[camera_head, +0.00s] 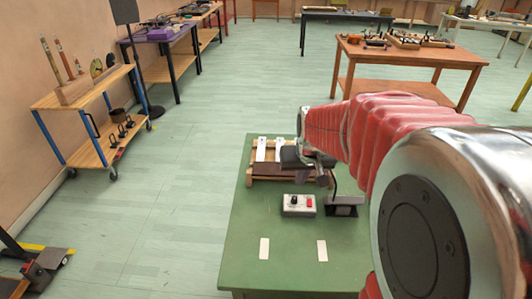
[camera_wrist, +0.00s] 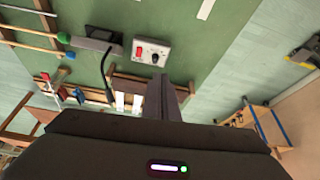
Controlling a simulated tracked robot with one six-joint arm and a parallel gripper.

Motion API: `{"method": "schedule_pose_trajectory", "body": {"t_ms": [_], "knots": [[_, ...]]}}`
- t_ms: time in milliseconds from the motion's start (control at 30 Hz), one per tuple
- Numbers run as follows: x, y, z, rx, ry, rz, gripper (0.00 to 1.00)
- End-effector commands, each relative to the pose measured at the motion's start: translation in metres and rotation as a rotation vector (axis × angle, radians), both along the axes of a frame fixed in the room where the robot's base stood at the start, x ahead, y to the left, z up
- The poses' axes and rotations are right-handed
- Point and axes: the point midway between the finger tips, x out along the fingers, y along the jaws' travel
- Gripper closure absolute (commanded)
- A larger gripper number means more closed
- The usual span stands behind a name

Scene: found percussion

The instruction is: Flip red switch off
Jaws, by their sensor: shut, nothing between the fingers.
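A small light-grey box (camera_head: 291,210) with a black knob sits on the green table (camera_head: 250,225), and the red switch (camera_head: 309,203) is on its right side. In the wrist view the box (camera_wrist: 151,62) is upside down and the red switch (camera_wrist: 140,43) is left of the knob. I cannot tell which way the switch is set. My gripper (camera_head: 322,181) is shut and empty, above the table and behind the box in the head view. In the wrist view the gripper fingers (camera_wrist: 163,80) are together, pointing toward the box and apart from it.
A wooden-framed instrument with white bars (camera_head: 262,150) lies behind the box. A dark stand-like device (camera_head: 343,206) with a black cable is right of the box. Two white strips (camera_head: 264,248) lie at the table's front. A wooden shelf cart (camera_head: 95,86) stands left; floor between is clear.

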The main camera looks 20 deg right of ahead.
Motion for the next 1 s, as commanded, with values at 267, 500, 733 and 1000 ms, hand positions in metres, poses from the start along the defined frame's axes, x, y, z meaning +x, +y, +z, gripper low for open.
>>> {"method": "schedule_pose_trajectory", "body": {"t_ms": [267, 500, 733, 1000], "knots": [[0.025, -0.059, -0.043, 0.010, 0.024, -0.087, 1.00], [0.030, -0.074, -0.053, 0.010, 0.025, -0.106, 1.00], [0.030, -0.073, -0.053, 0.010, 0.025, -0.105, 1.00], [0.033, -0.074, -0.063, 0.011, 0.028, -0.104, 1.00]]}}
